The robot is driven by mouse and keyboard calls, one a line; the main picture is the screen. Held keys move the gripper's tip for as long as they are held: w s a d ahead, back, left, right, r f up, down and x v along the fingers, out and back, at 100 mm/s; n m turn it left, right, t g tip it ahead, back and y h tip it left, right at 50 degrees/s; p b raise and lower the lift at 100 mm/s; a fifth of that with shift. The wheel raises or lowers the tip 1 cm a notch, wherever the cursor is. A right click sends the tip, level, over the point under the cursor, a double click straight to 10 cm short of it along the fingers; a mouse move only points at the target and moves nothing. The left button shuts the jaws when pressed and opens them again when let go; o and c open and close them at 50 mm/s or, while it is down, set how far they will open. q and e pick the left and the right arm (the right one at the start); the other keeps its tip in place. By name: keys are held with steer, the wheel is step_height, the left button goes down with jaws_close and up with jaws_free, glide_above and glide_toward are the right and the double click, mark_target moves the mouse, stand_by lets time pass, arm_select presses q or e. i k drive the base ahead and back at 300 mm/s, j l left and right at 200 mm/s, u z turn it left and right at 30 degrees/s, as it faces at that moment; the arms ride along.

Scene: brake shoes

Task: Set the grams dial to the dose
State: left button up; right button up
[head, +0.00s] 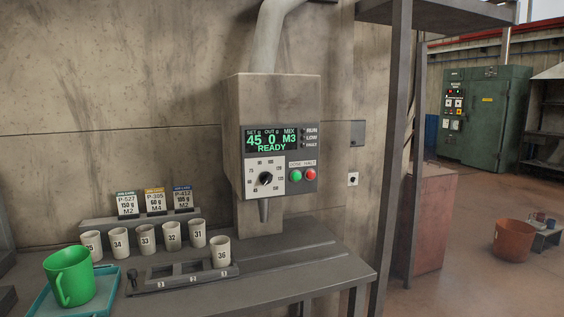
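The grams dial (265,178) is a round black knob on a pale scale plate, on the front of a beige wall-mounted dispenser (281,93). Its pointer direction is too small to read. The green display (270,140) above it reads SET 45, OUT 0, MIX M3 and READY. Three cards stand behind the cups: P-527 (128,205) with 150 g and M2, a yellow-topped card (155,201) that seems to read 60 g and M4, and P-412 (183,197), its grams too small to be sure of, with M2. Neither gripper is in view.
A green button (295,175) and red button (311,174) sit right of the dial; a nozzle (264,211) hangs below. Several numbered cups, including cup 36 (221,252), stand on the bench (320,262). A green mug (69,276) sits on a teal tray (112,288).

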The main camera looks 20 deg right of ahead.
mark_target(266, 178)
steer(key=i+l, duration=0.1)
steer(key=l, duration=0.4)
steer(key=i+l, duration=0.15)
steer(key=l, duration=0.35)
steer(key=i+l+u, duration=0.1)
steer(key=l, duration=0.45)
steer(key=i+l, duration=0.1)
steer(key=l, duration=0.4)
